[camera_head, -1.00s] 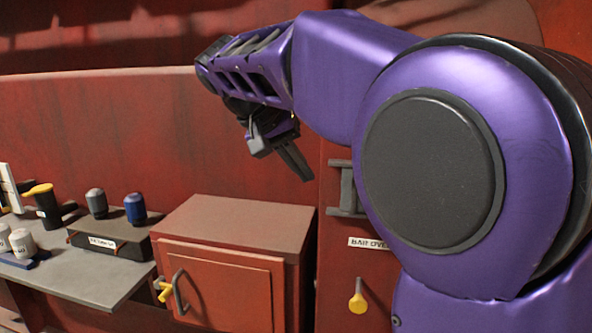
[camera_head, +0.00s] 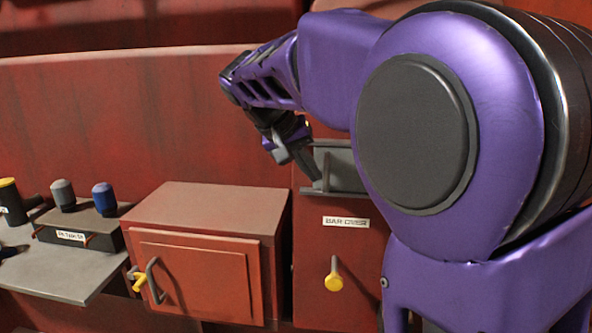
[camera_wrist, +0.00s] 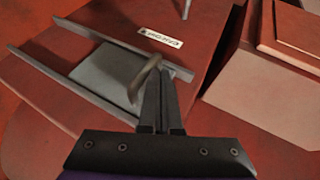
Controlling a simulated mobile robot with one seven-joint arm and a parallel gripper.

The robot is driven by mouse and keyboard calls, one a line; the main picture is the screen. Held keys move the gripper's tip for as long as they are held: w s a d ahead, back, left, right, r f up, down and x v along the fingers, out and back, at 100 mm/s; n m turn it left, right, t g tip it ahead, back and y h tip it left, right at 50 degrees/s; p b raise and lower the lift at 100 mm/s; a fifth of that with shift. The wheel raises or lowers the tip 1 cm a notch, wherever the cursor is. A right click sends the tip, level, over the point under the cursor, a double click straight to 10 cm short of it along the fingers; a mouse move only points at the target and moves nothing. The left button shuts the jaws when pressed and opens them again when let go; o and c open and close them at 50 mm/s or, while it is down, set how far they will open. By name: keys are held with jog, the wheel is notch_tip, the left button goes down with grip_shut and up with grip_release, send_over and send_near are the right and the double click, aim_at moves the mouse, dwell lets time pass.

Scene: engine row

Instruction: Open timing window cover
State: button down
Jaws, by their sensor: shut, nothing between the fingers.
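A grey plate between two parallel grey rails, which appears to be the timing window cover, shows in the wrist view (camera_wrist: 105,75) on a red panel. A brownish curved handle (camera_wrist: 148,75) stands up at one end of it. In the head view, the railed plate (camera_head: 345,168) is on the red front right of the box, partly hidden by my arm. My gripper (camera_head: 316,178) is shut and empty, with its tips at the left part of the rails. In the wrist view, the fingers (camera_wrist: 161,72) lie right beside the handle; I cannot tell whether they touch it.
A red box (camera_head: 208,215) with a door, a dark handle and a yellow latch (camera_head: 139,284) juts out left of the panel. A label (camera_head: 346,222) and a yellow-ended knob (camera_head: 334,280) sit below the rails. A grey shelf (camera_head: 75,280) with small cylinders stands at left.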

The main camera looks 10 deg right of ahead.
jog(key=s+d+b, duration=0.2)
jog(key=s+d, duration=0.2)
jog(key=d, duration=0.8)
jog(key=shift+d, duration=0.25)
jog(key=shift+a, duration=0.2)
